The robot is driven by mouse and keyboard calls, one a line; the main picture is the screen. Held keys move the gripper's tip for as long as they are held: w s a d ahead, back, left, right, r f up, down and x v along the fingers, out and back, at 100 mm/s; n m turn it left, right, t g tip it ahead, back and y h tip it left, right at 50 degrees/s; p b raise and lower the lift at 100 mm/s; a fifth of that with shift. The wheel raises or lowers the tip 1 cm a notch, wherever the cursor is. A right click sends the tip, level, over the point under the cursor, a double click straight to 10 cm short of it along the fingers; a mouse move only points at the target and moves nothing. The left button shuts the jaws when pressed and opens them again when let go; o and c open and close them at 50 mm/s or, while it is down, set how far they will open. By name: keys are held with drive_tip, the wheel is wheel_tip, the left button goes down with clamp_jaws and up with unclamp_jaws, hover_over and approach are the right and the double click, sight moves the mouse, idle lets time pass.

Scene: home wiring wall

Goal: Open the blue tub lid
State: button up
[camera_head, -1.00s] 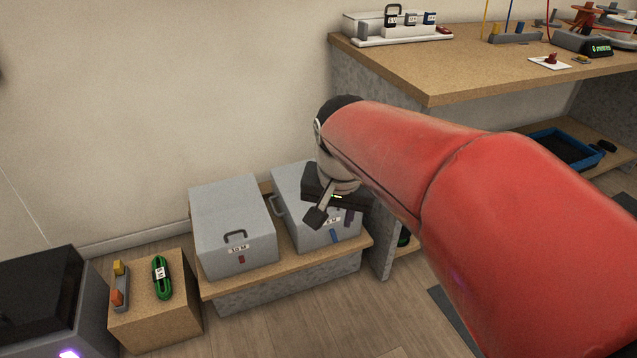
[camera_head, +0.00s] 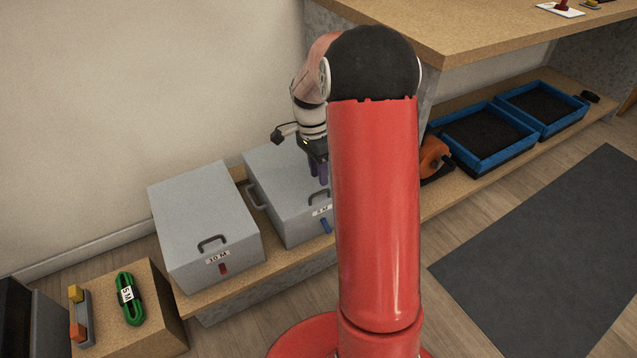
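The blue tub (camera_head: 285,205) is the right one of two grey lidded boxes, with a blue tag (camera_head: 326,227) on its front. Its flat grey lid (camera_head: 275,165) looks closed. A dark handle (camera_head: 318,196) stands near the lid's front edge, partly hidden behind my red arm. Another dark handle (camera_head: 254,196) is on the tub's left side. My gripper (camera_head: 318,172) points down over the lid, with its dark purple fingers just above or behind the front handle. I cannot tell whether they touch it or how far apart they are.
The left grey box (camera_head: 205,225) has a red tag. A small wooden stand (camera_head: 150,310) holds a green cable coil (camera_head: 129,297). Blue trays (camera_head: 490,140) and an orange object (camera_head: 433,155) lie on the low shelf at right. The workbench (camera_head: 440,30) overhangs there.

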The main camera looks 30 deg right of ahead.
sight(320, 199)
drive_tip(key=shift+s+f, duration=0.2)
drive_tip(key=shift+f, duration=0.8)
drive_tip(key=shift+s+f, duration=0.2)
drive_tip(key=shift+f, duration=0.75)
clamp_jaws()
